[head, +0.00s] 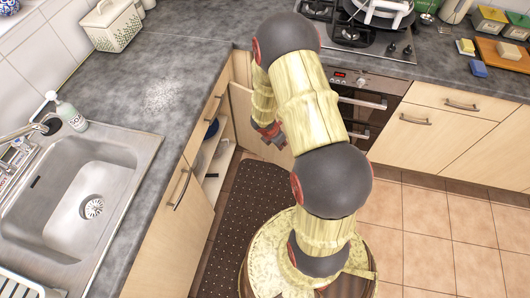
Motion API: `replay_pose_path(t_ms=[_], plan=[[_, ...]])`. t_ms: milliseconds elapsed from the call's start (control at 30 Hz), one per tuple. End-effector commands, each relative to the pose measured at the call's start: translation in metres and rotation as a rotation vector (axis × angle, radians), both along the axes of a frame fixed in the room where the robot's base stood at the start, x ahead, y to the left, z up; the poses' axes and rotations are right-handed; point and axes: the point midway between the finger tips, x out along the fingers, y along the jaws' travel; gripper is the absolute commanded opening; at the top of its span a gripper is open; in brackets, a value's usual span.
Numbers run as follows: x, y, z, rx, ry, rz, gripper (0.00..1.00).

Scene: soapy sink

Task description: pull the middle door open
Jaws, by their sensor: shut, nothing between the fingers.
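The middle door (243,112) is a pale wood panel under the left counter. It stands swung out from the cabinet front, with its hinge side at the far end, and my arm hides part of it. The cabinet opening (222,160) beside it shows shelves with a dark blue bowl (211,129) and pale dishes. My gripper (268,135) is shut and empty, low in front of the door's visible face. I cannot tell whether it touches the panel. The door's handle is not visible.
A closed door with a handle (182,188) is nearer, below the steel sink (70,190). The oven (365,108) and closed drawers (448,103) stand to the right. A dark dotted mat (240,205) lies on the floor. The tiled floor (440,230) at right is clear.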

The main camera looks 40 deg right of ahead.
Motion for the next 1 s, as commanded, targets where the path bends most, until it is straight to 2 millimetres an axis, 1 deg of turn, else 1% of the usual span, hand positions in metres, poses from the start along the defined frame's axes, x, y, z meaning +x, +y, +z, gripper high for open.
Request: replay_pose_path(t_ms=[33,200,300,433,500,633,1000], plan=[[-0.002,-0.016,-0.001,-0.001,-0.002,0.022,0.00],[-0.002,-0.057,0.001,-0.001,-0.001,0.122,0.00],[0.000,-0.075,0.001,0.000,-0.001,0.170,0.00],[0.003,-0.094,0.001,0.000,-0.001,0.217,0.00],[0.004,-0.100,0.001,0.000,0.000,0.234,0.00],[0.006,-0.108,0.001,0.000,0.000,0.255,0.00],[0.007,-0.110,0.000,0.000,0.000,0.264,0.00]])
